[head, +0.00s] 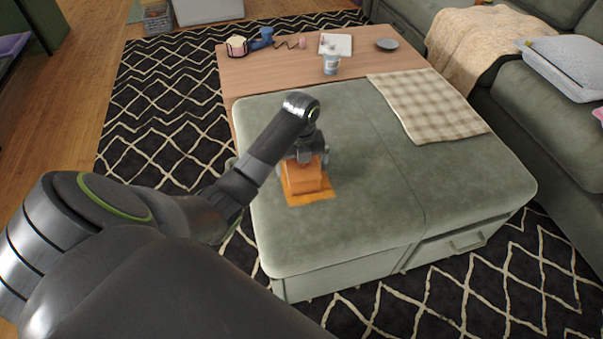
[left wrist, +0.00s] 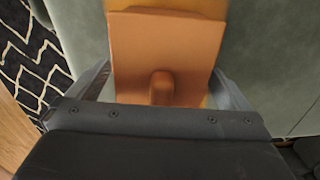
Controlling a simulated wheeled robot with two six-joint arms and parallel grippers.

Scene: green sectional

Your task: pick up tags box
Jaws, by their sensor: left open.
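An orange box (head: 303,178), which looks like the tags box, sits on the green ottoman (head: 365,210) near its left side. A flat, yellower orange piece (head: 325,191) shows around its base; I cannot tell whether it is part of the box. My left gripper (head: 304,160) is directly above the box, pointing down, and partly hides it. In the left wrist view the box (left wrist: 165,50) lies between the open fingers, with a rounded tab on its face. The fingers show on both sides, and I cannot tell whether they touch it. My right gripper is not in view.
A checkered cloth (head: 430,105) lies on the ottoman's far right. Behind is a wooden table (head: 290,72) with a white bottle (head: 331,62), a grey dish (head: 386,44) and other small items. A green sofa (head: 535,110) stands at right. The ottoman's front is clear.

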